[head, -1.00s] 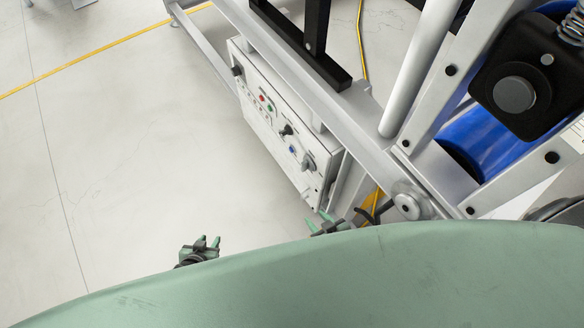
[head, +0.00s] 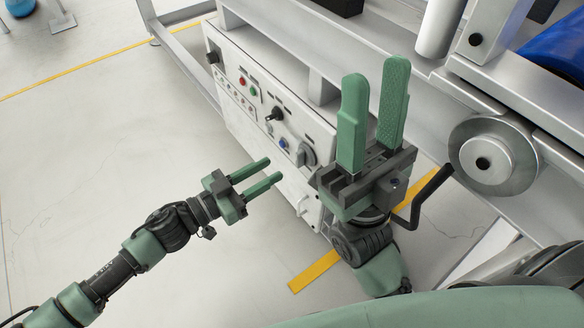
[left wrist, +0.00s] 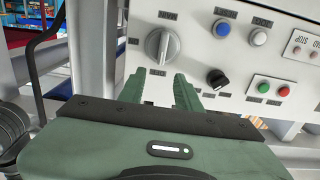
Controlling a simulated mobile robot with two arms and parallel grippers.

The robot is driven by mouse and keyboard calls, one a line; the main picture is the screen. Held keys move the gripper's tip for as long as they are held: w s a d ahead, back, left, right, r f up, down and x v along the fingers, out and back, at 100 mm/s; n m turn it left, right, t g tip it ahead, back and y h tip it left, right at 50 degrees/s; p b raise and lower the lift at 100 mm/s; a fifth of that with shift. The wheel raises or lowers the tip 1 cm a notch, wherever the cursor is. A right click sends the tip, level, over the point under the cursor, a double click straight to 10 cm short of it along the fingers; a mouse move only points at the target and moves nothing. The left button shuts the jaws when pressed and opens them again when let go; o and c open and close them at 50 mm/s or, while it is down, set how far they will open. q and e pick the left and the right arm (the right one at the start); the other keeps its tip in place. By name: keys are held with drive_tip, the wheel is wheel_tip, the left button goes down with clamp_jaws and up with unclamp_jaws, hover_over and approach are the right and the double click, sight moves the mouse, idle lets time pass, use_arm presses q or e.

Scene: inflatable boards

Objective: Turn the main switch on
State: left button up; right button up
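The white control panel (head: 235,125) stands on the machine's side frame. Its large grey rotary knob (head: 306,155), likely the main switch, is at the panel's right end; it also shows in the left wrist view (left wrist: 162,46), where the lettering looks upside down. My left gripper (head: 274,168) is open and empty, its two fingers pointing at the panel near this knob. In the left wrist view the fingers (left wrist: 160,88) are apart, just below the knob, with no clear contact. My right gripper (head: 377,70) is open and empty, fingers pointing up, right of the knob.
The panel also has a black selector knob (head: 275,114), a blue button (head: 283,143), a red button (head: 242,81) and a green button (head: 252,91). A black crank handle (head: 431,197) and round metal roller end (head: 493,160) are at right. The floor left of the panel is clear.

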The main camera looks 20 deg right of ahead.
sight(297, 154)
use_arm(q)
drive_tip(key=b+x, duration=0.2)
drive_tip(key=x, duration=0.5)
drive_tip(key=shift+w+d, duration=0.1)
drive_tip(key=shift+d, duration=0.2)
clamp_jaws()
